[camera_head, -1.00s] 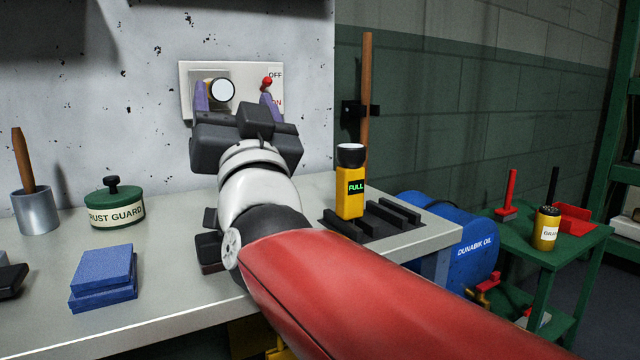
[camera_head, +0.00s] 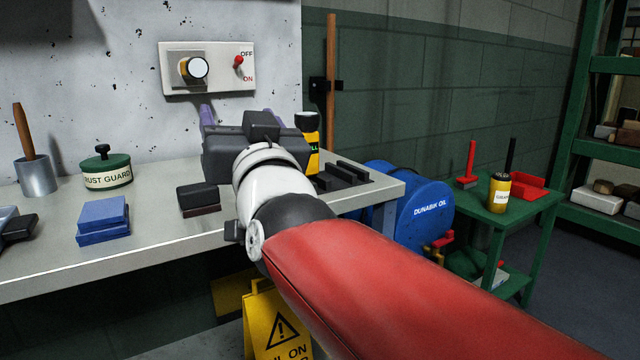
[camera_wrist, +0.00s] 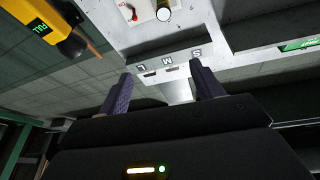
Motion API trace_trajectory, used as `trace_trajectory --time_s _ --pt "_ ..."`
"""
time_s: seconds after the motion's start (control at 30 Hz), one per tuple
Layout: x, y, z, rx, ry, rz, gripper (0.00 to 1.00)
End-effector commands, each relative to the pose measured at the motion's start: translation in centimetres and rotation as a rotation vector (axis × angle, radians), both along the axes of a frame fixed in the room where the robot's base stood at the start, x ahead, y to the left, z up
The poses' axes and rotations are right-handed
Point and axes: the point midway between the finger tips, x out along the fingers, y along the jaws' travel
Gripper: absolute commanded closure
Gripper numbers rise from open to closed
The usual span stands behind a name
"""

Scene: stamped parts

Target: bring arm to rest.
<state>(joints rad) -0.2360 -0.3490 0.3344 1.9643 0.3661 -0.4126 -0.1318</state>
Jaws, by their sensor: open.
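My gripper (camera_head: 237,114) is open and empty, with its two purple fingers apart. It is held over the grey workbench (camera_head: 150,235), below the switch panel (camera_head: 222,82) and clear of it. My arm reaches in from the lower right. The panel carries a black knob with a white face (camera_head: 196,68) and a red-tipped lever (camera_head: 239,62) between the OFF and ON marks, nearer OFF. In the wrist view the open fingers (camera_wrist: 162,86) have nothing between them. The knob (camera_wrist: 163,13) and red lever (camera_wrist: 131,14) show at the top there.
A yellow FULL device (camera_head: 312,138), partly hidden, stands right of my gripper by a black rack (camera_head: 345,174). Blue blocks (camera_head: 103,219), a dark block (camera_head: 198,197) and a RUST GUARD tin (camera_head: 106,168) stand left. A yellow warning sign (camera_head: 262,310) stands below the bench edge.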

Motion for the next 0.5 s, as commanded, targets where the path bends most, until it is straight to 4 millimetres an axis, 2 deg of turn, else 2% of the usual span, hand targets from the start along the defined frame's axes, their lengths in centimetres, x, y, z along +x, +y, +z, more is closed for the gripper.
trace_trajectory --time_s 0.27,0.37,0.5 --pt "0.5 -5.4 -7.8 -0.187 0.265 -0.07 0.34" --pt "-0.1 -8.6 -12.0 -0.26 0.412 -0.108 0.34" --pt "-2.9 -14.7 -19.5 -0.359 0.695 -0.183 0.34"
